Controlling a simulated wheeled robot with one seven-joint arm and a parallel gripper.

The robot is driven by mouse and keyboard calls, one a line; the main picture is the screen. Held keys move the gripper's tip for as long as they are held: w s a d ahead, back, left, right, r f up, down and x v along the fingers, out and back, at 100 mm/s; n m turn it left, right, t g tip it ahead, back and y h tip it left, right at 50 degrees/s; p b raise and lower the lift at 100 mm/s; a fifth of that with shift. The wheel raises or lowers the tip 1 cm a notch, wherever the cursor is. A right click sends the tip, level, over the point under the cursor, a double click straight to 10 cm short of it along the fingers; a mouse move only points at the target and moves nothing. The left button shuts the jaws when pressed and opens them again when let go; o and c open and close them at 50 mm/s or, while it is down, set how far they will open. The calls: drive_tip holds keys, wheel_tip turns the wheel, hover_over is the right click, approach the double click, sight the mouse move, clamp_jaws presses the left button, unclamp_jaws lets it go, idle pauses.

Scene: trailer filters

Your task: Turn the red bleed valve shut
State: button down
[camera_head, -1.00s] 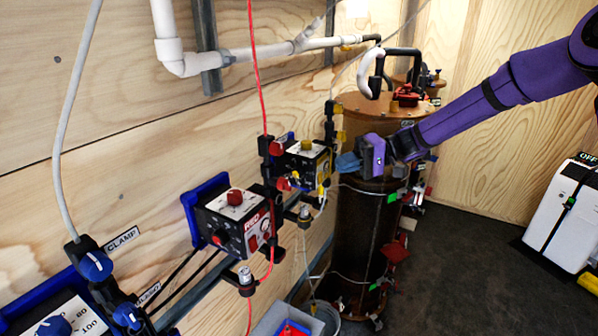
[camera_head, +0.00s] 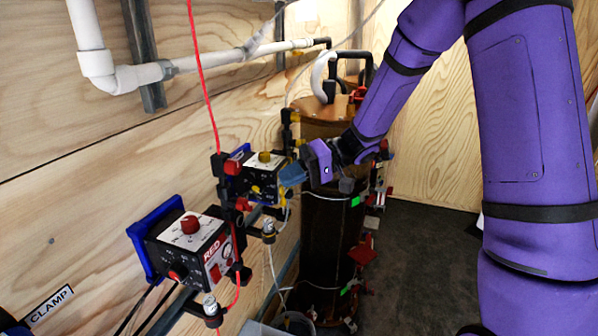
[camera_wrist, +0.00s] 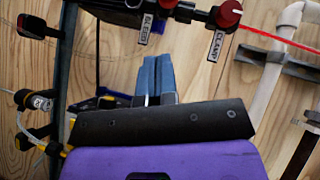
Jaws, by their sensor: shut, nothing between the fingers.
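The red bleed valve (camera_wrist: 167,4) shows only partly at the top edge of the wrist view, beside its BLEED label (camera_wrist: 145,29). In the head view a small red knob (camera_head: 243,204), likely this valve, sits on the black fitting left of the yellow-trimmed control box. My gripper (camera_wrist: 158,60) has its two blue fingers together and empty. Its tips point toward the black fitting, between the BLEED and CLAMP labels, and look apart from the valve. In the head view my gripper (camera_head: 288,176) is just right of the yellow-trimmed box. The handle's angle is unclear.
A red CLAMP knob (camera_wrist: 229,13) is close by. The yellow-trimmed box (camera_head: 263,180), the RED-labelled box (camera_head: 190,245) and the brown filter tank (camera_head: 325,235) crowd the gripper. A thin red hose (camera_head: 205,90) hangs along the wall. Dark floor (camera_head: 420,245) is clear at right.

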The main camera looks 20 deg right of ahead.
sight(251, 212)
drive_tip(key=s+a+f, duration=0.2)
drive_tip(key=s+a, duration=0.1)
drive_tip(key=a, duration=0.3)
drive_tip(key=shift+s+a+f, duration=0.15)
drive_tip(key=shift+a+f, duration=0.15)
drive_tip(key=shift+s+a+f+m+g+y, duration=0.2)
drive_tip(key=shift+s+f+m+y, duration=0.15)
drive_tip(key=shift+m+y, duration=0.4)
drive_tip(key=shift+s+a+f+m+g+y, duration=0.2)
drive_tip(key=shift+f+m+y, duration=0.15)
drive_tip(key=shift+m+y, duration=0.4)
